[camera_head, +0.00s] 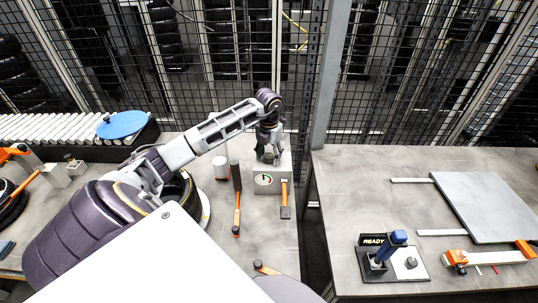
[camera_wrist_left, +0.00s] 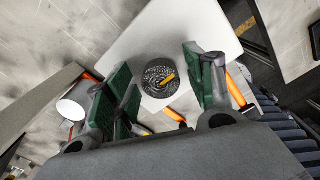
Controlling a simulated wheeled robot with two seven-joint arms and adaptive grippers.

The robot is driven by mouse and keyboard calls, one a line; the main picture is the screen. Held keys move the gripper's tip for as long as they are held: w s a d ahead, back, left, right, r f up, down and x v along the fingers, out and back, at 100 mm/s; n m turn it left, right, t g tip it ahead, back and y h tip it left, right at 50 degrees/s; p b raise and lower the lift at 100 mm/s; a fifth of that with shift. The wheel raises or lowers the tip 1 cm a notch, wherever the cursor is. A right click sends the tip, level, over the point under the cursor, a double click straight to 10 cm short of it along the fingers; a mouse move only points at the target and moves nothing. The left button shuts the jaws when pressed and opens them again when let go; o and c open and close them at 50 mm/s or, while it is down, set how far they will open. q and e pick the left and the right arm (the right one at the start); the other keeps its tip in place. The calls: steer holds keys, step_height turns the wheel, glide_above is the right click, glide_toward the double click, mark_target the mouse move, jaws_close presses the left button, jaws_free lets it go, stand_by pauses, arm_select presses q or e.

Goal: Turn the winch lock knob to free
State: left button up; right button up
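A grey box (camera_head: 287,167) with a round gauge (camera_head: 264,180) on its front stands at the back of the left table. In the left wrist view, a round black knurled knob (camera_wrist_left: 157,84) with a yellow pointer mark sits on the box's pale top (camera_wrist_left: 140,42). My left gripper (camera_head: 268,156) points down over the box, and hides the knob in the head view. In the left wrist view its green-padded fingers (camera_wrist_left: 163,82) are apart on either side of the knob, with gaps showing between pads and knob. My right gripper is not in view.
A white cup (camera_head: 220,167), dark and orange hand tools (camera_head: 237,205) and an orange-handled tool (camera_head: 285,200) lie close to the box. A mesh fence (camera_head: 400,75) stands behind. The right table holds a READY stand (camera_head: 374,241) and a grey plate (camera_head: 490,205).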

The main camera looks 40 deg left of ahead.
arm_select(q)
steer(key=c, duration=0.9)
steer(key=shift+o, duration=0.2)
